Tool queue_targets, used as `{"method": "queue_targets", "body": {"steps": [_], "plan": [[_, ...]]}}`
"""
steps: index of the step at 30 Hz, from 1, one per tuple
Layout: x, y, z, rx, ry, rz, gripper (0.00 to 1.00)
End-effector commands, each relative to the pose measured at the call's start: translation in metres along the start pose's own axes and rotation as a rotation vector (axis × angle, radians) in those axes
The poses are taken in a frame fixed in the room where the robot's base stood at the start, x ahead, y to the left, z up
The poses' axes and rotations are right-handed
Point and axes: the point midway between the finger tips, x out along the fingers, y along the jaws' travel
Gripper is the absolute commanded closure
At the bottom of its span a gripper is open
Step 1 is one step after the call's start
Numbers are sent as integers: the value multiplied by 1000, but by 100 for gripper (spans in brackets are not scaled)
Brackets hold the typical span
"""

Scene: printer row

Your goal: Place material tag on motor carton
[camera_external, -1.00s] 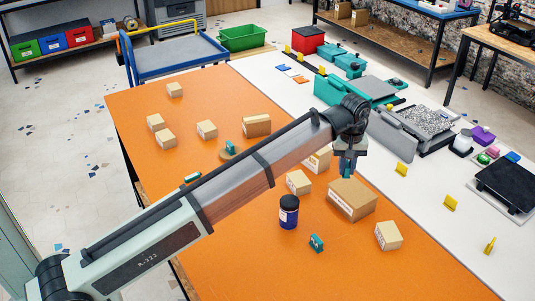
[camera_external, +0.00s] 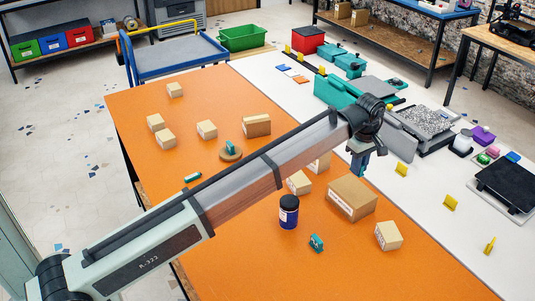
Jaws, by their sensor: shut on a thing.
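My gripper (camera_external: 358,170) is at the end of the arm, pointing down, just above and behind the far edge of a large carton (camera_external: 340,207). It is shut on a small teal piece that looks like a tag; the piece is small and partly hidden by the fingers. The cartons' labels are too small to read, so I cannot tell which is the motor carton. Smaller cartons stand nearby: one (camera_external: 389,236) to the right, one (camera_external: 299,183) to the left, and one (camera_external: 321,164) partly behind the arm.
A dark blue jar (camera_external: 289,212) and a teal piece (camera_external: 316,243) stand in front on the orange table (camera_external: 240,265). Another teal piece (camera_external: 230,147) is on a round brown disc (camera_external: 230,155). Several small cartons are at the back left. A scale-like tray (camera_external: 428,122) is on the white strip.

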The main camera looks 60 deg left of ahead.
Motion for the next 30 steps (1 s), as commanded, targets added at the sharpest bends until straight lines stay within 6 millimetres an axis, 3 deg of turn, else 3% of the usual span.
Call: {"method": "queue_targets", "body": {"steps": [4,18,30], "plan": [[25,-1,0,1,0,-1,100],[70,-1,0,2,0,-2,100],[74,0,0,2,0,0,100]]}}
